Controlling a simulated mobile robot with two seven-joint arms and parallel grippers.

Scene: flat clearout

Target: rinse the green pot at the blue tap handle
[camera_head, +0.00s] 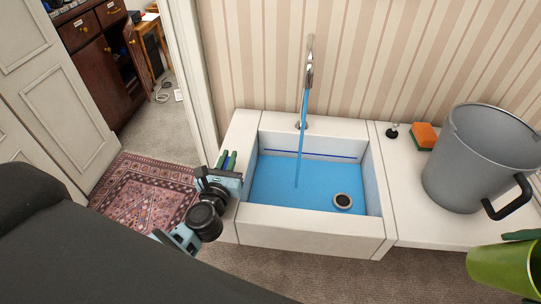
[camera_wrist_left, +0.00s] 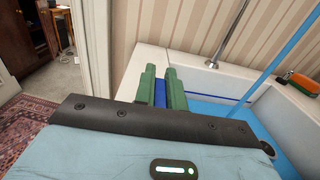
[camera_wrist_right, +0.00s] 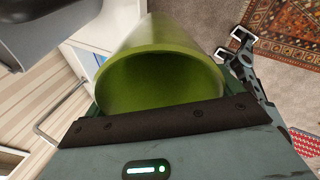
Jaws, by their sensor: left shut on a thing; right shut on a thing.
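The tap (camera_head: 309,68) stands at the back of the white sink (camera_head: 310,222), and a blue stream of water (camera_head: 301,140) runs from it into the basin. My left gripper (camera_head: 228,161) is at the sink's left rim, shut on the blue tap handle (camera_wrist_left: 159,93), which shows between its green fingers in the left wrist view. The green pot (camera_head: 500,268) is at the lower right, apart from the stream and partly cut off by the frame. My right gripper (camera_wrist_right: 160,85) is shut on the pot, whose open mouth shows in the right wrist view.
A large grey bucket (camera_head: 480,155) with a black handle stands on the counter (camera_head: 408,215) right of the sink. A round drain (camera_head: 343,201) is in the basin, which is otherwise clear.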

